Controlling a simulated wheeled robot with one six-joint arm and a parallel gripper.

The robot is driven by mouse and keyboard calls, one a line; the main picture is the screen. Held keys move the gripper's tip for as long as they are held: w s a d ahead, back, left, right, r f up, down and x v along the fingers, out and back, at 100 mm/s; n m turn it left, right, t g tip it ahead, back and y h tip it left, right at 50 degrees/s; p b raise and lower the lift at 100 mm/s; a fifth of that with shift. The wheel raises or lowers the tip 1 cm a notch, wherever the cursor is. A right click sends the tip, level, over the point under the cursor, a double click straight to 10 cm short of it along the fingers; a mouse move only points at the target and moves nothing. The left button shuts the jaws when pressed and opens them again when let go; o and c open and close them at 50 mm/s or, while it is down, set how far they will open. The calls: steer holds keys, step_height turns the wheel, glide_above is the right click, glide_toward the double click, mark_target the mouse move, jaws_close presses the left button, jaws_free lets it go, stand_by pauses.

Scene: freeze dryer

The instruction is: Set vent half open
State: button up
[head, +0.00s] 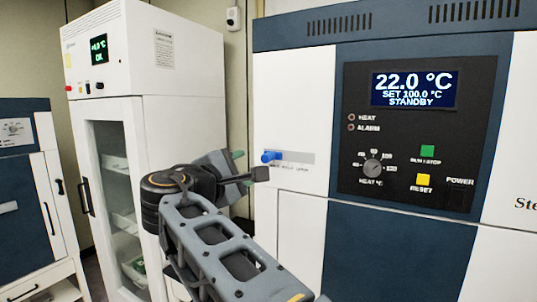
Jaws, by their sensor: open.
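A blue knob (271,156) sits at the left end of a pale grey horizontal strip (300,158) on the white front panel of the oven-like cabinet. Small lettering below the strip is too small to read fully. The knob looks like the vent slider. My gripper (250,166) is just left of and slightly below the knob, with its fingers pointing right toward the panel. It is open and holds nothing. One dark fingertip appears just below the knob; whether it touches the panel cannot be told. My wrist hides part of the gripper.
The dark control panel (417,131) right of the strip has a display reading 22.0 °C, SET 100.0 °C, STANDBY, a heat dial (373,167), a green button (427,151) and a yellow button (423,180). A tall white glass-door cabinet (178,58) stands close behind my arm.

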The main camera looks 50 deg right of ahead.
mark_target(265, 159)
steer(key=p+x, duration=0.3)
steer(key=x, duration=0.9)
steer(key=shift+w+d+p, duration=0.1)
steer(key=shift+d+p, duration=0.3)
steer(key=shift+c, duration=0.2)
